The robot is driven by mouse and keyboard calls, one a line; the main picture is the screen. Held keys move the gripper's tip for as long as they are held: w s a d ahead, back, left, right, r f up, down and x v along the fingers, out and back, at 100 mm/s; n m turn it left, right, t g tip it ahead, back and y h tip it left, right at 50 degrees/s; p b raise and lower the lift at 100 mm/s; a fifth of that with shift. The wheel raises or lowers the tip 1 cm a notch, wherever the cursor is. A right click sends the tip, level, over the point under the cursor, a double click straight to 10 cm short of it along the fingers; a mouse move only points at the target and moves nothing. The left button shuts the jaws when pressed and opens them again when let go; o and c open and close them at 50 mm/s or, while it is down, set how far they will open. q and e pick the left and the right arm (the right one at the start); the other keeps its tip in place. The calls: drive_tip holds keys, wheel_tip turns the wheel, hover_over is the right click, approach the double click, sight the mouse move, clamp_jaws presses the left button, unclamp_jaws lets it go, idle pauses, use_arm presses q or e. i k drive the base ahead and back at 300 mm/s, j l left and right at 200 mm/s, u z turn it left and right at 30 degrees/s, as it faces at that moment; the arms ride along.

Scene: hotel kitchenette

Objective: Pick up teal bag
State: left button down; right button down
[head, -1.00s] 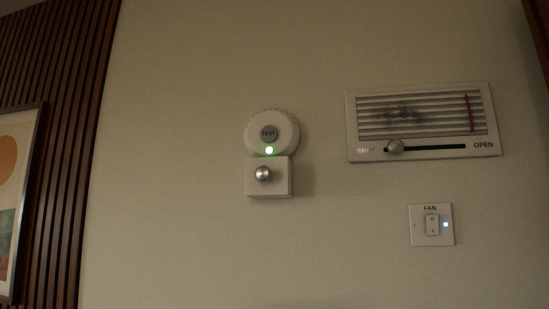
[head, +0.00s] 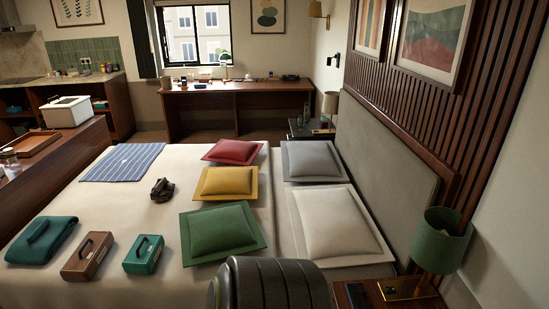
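Two teal things lie on the near left part of the bed. One is a soft, flat, dark teal item with a dark strap or handle on top, which looks like the teal bag (head: 42,241). The other is a small boxy teal case (head: 143,256) with a dark handle. A brown case (head: 88,258) of like shape stands between them. Neither of my grippers shows in the head view; only a dark ribbed part, probably of my arm, shows at the bottom middle.
The bed (head: 120,209) holds a striped cloth (head: 123,162), a dark crumpled item (head: 162,190) and several cushions. A wooden counter (head: 60,158) with a white box (head: 67,111) borders its left side. A bedside table with a green lamp (head: 441,240) stands at right.

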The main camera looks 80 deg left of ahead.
sight(142, 257)
drive_tip(key=u, duration=3.75)
drive_tip(key=i, duration=0.1)
